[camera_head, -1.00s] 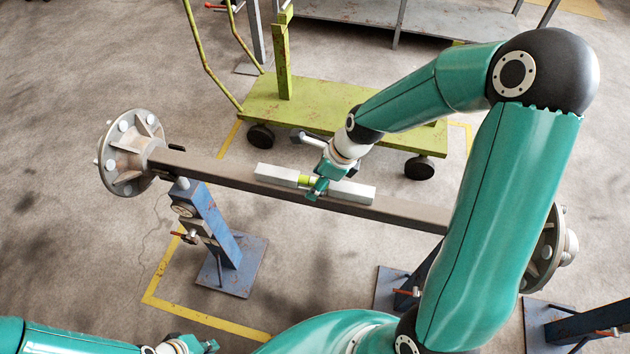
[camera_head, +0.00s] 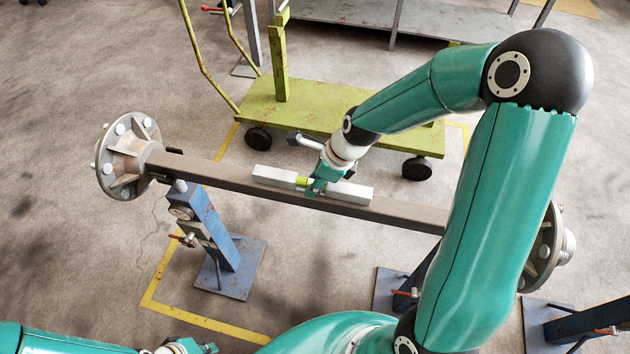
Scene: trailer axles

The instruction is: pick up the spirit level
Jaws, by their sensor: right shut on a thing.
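The spirit level (camera_head: 349,192) is a pale grey bar with a yellow-green vial near its middle. It lies along the top of the brown axle beam (camera_head: 215,173), or very close above it; I cannot tell whether they touch. My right gripper (camera_head: 313,187) is shut on the level at its middle, hiding part of it. My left gripper (camera_head: 205,349) is at the bottom edge, partly cut off, far from the level; its jaws are too small to judge.
Wheel hubs (camera_head: 128,155) sit at both axle ends. A blue stand (camera_head: 225,245) supports the left part; more blue stands are at the lower right. A green cart (camera_head: 300,110) stands behind the beam. A grey bench (camera_head: 360,12) is at the back. Floor at left is free.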

